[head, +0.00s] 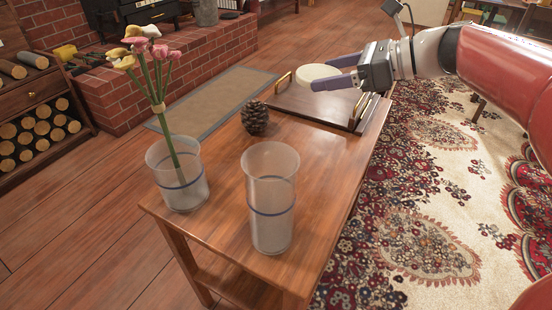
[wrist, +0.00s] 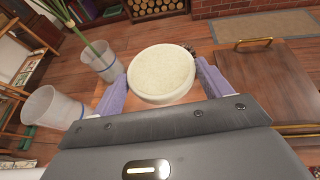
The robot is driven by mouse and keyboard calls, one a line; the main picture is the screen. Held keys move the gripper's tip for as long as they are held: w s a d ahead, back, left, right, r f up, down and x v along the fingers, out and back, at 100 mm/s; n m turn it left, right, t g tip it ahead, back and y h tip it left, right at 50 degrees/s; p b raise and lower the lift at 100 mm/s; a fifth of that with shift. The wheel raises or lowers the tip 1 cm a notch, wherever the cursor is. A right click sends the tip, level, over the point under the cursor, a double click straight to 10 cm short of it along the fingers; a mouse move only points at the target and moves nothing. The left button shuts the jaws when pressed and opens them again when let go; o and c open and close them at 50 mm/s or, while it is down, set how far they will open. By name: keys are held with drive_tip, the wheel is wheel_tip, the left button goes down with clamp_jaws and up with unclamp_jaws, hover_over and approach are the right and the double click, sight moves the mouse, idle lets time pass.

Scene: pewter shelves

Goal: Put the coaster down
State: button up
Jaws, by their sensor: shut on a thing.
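The coaster (head: 319,73) is a round, cream-coloured disc. My gripper (head: 330,80) is shut on it, with a purple finger on either side. In the head view they are over the far end of the wooden table, above or just beside a brown wooden tray (head: 312,105) with brass handles. In the wrist view the coaster (wrist: 162,72) sits level between the fingertips, and the tray (wrist: 270,80) lies to the right. I cannot tell the exact gap between the coaster and the surface below.
A pine cone (head: 254,117) stands on the table (head: 325,165) near the tray. Closer are an empty frosted glass (head: 271,225) and a glass with pink and yellow flowers (head: 178,185). The table's middle right is clear. A patterned rug (head: 425,215) lies to the right.

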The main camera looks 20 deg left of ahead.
sight(322, 161)
wheel_tip(322, 161, down, 19)
drive_tip(key=b, duration=0.4)
drive_tip(key=shift+f, duration=0.15)
drive_tip(key=shift+f+b, duration=0.15)
drive_tip(key=shift+b, duration=0.15)
drive_tip(key=o, duration=1)
